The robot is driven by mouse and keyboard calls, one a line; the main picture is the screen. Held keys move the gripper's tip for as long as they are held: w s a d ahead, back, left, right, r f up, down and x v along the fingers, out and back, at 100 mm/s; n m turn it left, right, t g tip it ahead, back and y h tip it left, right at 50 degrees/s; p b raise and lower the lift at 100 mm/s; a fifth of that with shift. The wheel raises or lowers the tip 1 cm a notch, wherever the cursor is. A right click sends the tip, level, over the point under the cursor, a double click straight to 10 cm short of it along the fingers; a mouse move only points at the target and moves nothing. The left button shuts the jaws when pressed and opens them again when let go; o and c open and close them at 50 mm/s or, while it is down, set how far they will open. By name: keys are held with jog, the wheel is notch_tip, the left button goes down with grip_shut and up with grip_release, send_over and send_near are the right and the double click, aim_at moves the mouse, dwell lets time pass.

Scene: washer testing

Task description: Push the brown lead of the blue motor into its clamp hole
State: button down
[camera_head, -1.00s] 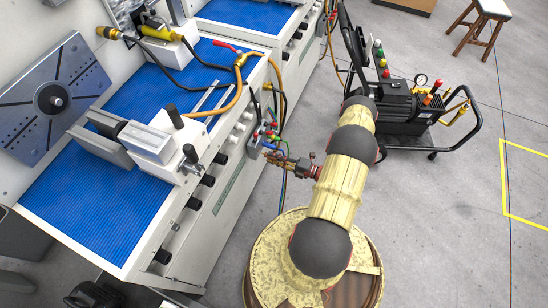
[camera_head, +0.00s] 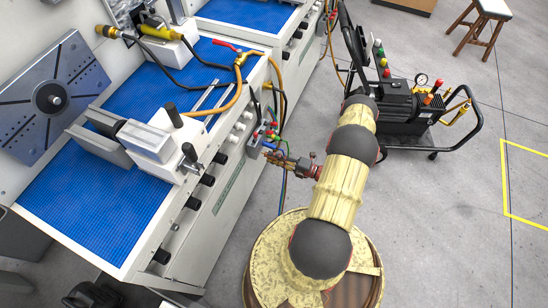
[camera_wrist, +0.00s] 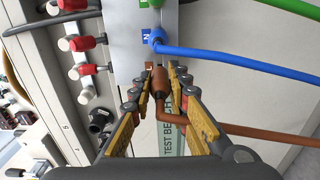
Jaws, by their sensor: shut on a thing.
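The brown lead (camera_wrist: 161,84) ends in a brown plug between the fingers of my gripper (camera_wrist: 157,78) in the wrist view, and its wire bends away to the right. My gripper is shut on the plug. The plug's tip is close to a small brown hole (camera_wrist: 149,66) in the grey clamp block (camera_wrist: 125,35). I cannot tell whether the tip has entered it. In the head view my gripper (camera_head: 272,156) is at the bench's front side, beside the clamp block (camera_head: 254,148). The blue motor itself is not clearly seen.
A blue lead (camera_wrist: 240,60) sits in the blue terminal beside the brown hole, and a green lead (camera_wrist: 295,7) lies beyond it. Red plugs (camera_wrist: 84,69) stick out to the left. A black pump cart (camera_head: 410,110) stands behind my arm on the floor.

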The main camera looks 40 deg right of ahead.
jog(key=shift+b+x, duration=0.5)
jog(key=shift+x, duration=1)
dwell(1.8)
jog(key=c, duration=1.7)
grip_release()
jog(key=shift+o, duration=0.4)
jog(key=shift+s, duration=0.1)
jog(key=v, duration=0.7)
jog(key=shift+b, duration=0.45)
